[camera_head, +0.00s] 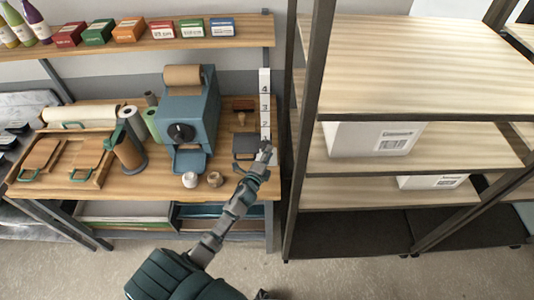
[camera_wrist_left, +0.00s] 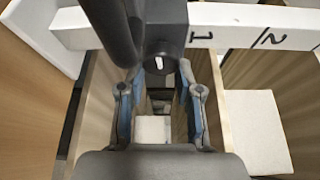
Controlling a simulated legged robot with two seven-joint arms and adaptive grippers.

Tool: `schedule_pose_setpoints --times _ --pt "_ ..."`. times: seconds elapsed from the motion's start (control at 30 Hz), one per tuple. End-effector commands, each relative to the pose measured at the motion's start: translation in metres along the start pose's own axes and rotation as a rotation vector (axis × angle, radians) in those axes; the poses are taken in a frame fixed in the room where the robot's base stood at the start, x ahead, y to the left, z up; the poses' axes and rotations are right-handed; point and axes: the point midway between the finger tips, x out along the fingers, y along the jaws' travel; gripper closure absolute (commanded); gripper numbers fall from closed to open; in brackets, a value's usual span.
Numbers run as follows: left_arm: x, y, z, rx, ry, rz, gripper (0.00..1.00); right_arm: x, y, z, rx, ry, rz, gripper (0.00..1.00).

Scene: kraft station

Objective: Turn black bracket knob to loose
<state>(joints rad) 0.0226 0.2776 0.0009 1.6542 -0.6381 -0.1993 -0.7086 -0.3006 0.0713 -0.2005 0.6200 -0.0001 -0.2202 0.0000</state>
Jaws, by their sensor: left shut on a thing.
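The black bracket (camera_wrist_left: 167,22) is at the white numbered scale in the left wrist view. Its dark knob (camera_wrist_left: 163,50) lies between the fingertips of my left gripper (camera_wrist_left: 163,72), with a small white mark showing beside it. The gripper is shut on the knob. In the head view my left gripper (camera_head: 262,153) reaches the lower end of the upright white scale (camera_head: 265,90), at the right end of the workbench, and hides the bracket there. My right gripper does not show.
A blue machine (camera_head: 199,115) with a paper roll stands left of the arm. A shelf rack (camera_head: 305,140) stands close to the right. A wooden tray (camera_head: 98,183) lies at the bench's left.

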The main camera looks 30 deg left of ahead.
Motion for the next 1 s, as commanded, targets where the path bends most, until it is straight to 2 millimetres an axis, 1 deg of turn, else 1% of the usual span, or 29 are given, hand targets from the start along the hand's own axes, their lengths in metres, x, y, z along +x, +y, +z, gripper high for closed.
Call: schedule_pose_setpoints --times 0.03,0.17,0.33,0.47,0.77,1.0 --pt "0.001 0.002 0.016 0.009 -0.033 0.01 1.0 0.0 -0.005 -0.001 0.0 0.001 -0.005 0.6" --pt "0.001 0.002 0.017 0.011 -0.033 0.011 1.0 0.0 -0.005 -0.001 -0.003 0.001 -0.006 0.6" --pt "0.001 0.003 0.018 0.005 -0.033 0.009 1.0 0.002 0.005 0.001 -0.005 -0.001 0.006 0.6" --pt "0.001 0.005 0.018 -0.024 -0.034 -0.002 1.0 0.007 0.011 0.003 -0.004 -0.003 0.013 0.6" --pt "0.001 0.01 0.018 -0.189 -0.034 -0.072 0.99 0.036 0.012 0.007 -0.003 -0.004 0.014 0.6" --pt "0.001 0.012 0.018 -0.342 -0.035 -0.134 0.99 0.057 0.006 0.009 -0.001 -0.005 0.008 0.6"
